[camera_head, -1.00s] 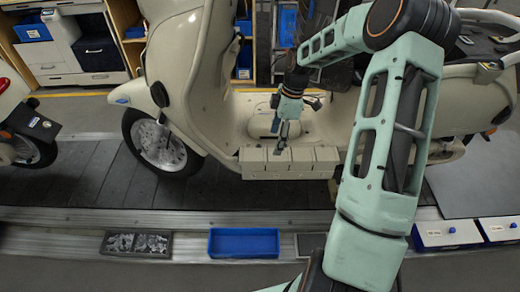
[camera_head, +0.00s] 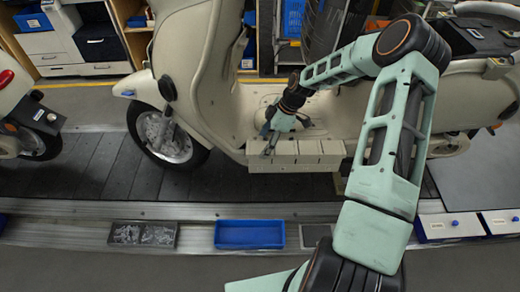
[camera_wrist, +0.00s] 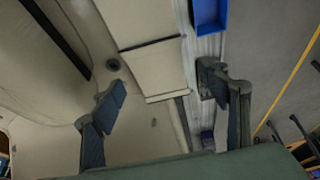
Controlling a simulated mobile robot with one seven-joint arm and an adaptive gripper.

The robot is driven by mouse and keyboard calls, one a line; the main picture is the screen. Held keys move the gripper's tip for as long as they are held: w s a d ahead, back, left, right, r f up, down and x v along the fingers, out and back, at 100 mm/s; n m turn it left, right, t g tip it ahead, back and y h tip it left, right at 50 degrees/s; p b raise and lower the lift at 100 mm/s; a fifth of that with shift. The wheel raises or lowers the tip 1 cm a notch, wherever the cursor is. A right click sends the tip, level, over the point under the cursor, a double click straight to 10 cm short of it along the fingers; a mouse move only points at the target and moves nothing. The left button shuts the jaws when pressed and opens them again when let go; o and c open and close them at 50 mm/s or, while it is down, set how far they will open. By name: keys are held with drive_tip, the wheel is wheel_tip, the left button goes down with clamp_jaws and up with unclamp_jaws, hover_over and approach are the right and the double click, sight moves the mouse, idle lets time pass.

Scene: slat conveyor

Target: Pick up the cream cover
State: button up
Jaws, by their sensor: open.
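A cream ribbed piece, which looks like the cream cover (camera_head: 315,152), lies along the near edge of the cream scooter's footboard. In the wrist view the cover (camera_wrist: 150,62) runs as a seamed cream strip from the top towards the middle, its end between the finger pads. My gripper (camera_head: 268,149) is at the left end of the cover in the head view. In the wrist view my gripper (camera_wrist: 163,88) is open and empty, with one finger on each side of the strip. I cannot tell whether a finger touches it.
The cream scooter (camera_head: 205,75) stands on the dark slat conveyor (camera_head: 80,180), its front shield left of my gripper. A blue tray (camera_head: 250,235) and a grey tray of small parts (camera_head: 142,234) sit along the near rail. Part of another scooter (camera_head: 28,110) is at left.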

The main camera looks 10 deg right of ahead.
sight(262, 148)
drive_tip(key=shift+x, duration=1.25)
drive_tip(key=c, duration=1.4)
drive_tip(key=shift+r, duration=0.15)
drive_tip(key=shift+w+r, duration=0.1)
drive_tip(key=shift+r, duration=0.25)
wheel_tip(262, 148, up, 9)
drive_tip(key=shift+r+b, duration=0.1)
drive_tip(key=shift+b, duration=0.45)
